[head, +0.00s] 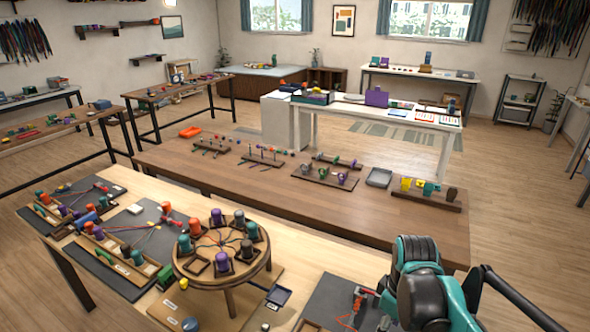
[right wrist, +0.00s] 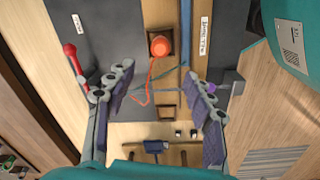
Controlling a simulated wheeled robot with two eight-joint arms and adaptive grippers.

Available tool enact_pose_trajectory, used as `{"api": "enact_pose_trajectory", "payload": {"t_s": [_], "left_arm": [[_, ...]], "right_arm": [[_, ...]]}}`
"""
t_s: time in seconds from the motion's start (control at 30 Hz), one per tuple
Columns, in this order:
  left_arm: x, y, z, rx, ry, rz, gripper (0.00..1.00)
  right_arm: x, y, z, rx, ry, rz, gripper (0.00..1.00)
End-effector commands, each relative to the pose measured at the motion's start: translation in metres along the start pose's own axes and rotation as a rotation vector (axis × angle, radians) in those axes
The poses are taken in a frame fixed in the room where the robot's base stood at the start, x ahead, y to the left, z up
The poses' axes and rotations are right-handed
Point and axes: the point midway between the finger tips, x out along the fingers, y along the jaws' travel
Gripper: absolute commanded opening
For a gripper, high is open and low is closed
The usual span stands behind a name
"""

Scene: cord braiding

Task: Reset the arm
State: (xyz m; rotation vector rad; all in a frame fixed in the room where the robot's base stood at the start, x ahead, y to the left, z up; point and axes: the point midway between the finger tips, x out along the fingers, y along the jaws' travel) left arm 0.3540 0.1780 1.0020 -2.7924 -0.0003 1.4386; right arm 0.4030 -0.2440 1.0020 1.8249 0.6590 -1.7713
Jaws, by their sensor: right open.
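My right gripper (right wrist: 155,88) is open in the right wrist view, its two padded fingers spread wide with nothing gripped between them. An orange bobbin (right wrist: 159,46) sits in a dark square holder just beyond the fingertips. Orange cord (right wrist: 137,88) and teal cord run across the dark mat (right wrist: 115,28) below it, partly between the fingers. In the head view my right arm (head: 425,290) comes in at the lower right, over the light wood table, and its fingers are hidden. My left gripper is not in view.
A round braiding stand (head: 220,268) with several coloured bobbins stands left of my right arm. Boards with more bobbins (head: 75,215) lie further left. A red-handled item (right wrist: 72,55) lies beside the left finger in the right wrist view. A brown table (head: 290,215) stands behind.

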Motion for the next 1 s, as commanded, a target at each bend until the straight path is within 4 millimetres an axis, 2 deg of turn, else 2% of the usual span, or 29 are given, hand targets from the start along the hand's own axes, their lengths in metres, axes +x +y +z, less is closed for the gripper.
{"api": "enact_pose_trajectory", "payload": {"t_s": [0.17, 0.3, 0.5, 0.7, 1.0], "left_arm": [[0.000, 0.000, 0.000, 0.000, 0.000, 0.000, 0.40], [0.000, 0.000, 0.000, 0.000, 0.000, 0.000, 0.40], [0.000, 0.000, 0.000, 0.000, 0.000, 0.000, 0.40], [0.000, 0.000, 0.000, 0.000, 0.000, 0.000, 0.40], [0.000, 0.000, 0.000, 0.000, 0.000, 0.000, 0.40]], "right_arm": [[-0.005, -0.030, -0.001, 0.199, 0.127, 0.113, 0.53], [-0.005, -0.055, -0.003, 0.409, 0.293, 0.187, 0.53], [-0.003, -0.076, -0.005, 0.625, 0.495, 0.211, 0.53], [-0.002, -0.082, -0.007, 0.700, 0.566, 0.205, 0.53], [-0.002, -0.082, -0.007, 0.700, 0.565, 0.205, 0.53]]}}
